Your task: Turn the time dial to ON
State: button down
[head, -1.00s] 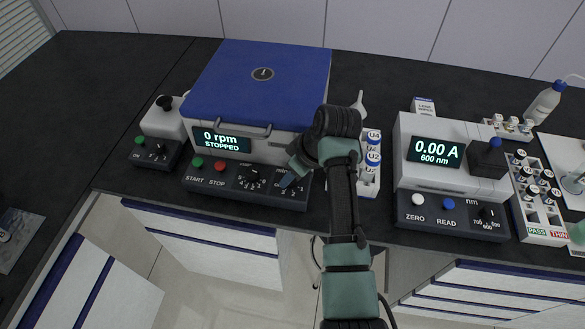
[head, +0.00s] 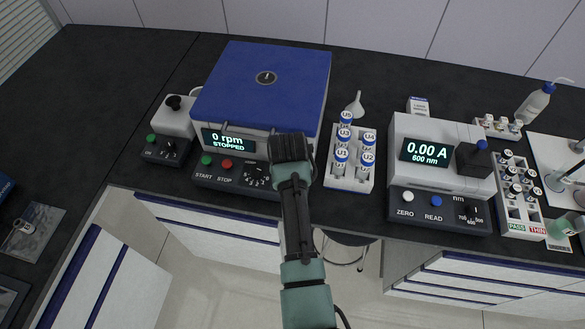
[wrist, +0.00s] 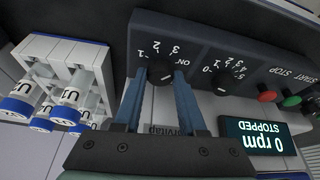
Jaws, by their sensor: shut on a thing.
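The time dial (wrist: 160,74) is a dark round knob with a light pointer line, on the centrifuge's sloped front panel. Marks 1, 2, 3 and ON surround it in the wrist view, which shows the panel upside down. My gripper (wrist: 159,88) has its two blue fingers on either side of this knob, shut on it. The pointer's exact mark is hard to read. In the head view my arm hides the knob and the panel's right end. The centrifuge display (head: 229,141) reads 0 rpm, STOPPED.
A second dial (wrist: 222,82), numbered 0 to 5, sits close beside the time dial. The red stop button (wrist: 267,92) and green start button (wrist: 291,101) are farther along. A white tube rack (head: 349,184) stands just right of my arm. The photometer (head: 440,150) is farther right.

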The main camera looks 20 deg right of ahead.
jog(key=m, duration=0.2)
jog(key=m+g+h, duration=0.1)
jog(key=m, duration=0.2)
jog(key=shift+w+h+b, duration=0.15)
jog(key=shift+h+b, duration=0.15)
jog(key=shift+m, duration=0.3)
jog(key=shift+c, duration=2.4)
grip_release()
jog(key=v, duration=1.3)
jog(key=shift+w+b, duration=0.25)
jog(key=shift+b, duration=0.1)
jog(key=shift+r, duration=0.1)
